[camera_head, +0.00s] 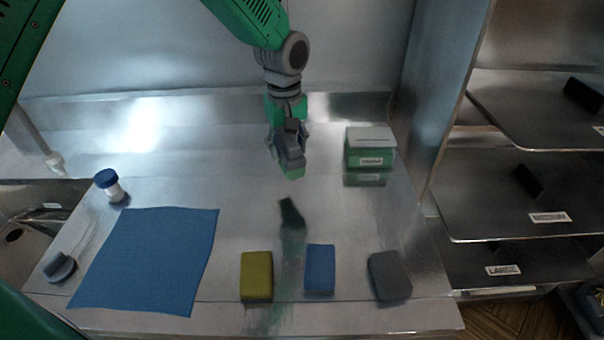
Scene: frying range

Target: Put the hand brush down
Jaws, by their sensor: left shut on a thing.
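My left gripper (289,150) hangs over the back middle of the steel counter, pointing down. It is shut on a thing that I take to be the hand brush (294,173). Only a small green end shows below the fingers; the rest is hidden by them. It appears above the counter, apart from it, though the gap is hard to judge. A dark, blurred shape on the steel below looks like a reflection. My right gripper is not in view.
On the steel counter (232,190) lie a blue cloth (150,260), a yellow sponge (257,275), a blue sponge (320,268) and a grey pad (389,276). A blue-capped bottle (110,185), a grey rounded object (60,267) and a green box (370,150) stand around. Shelves (500,190) are right.

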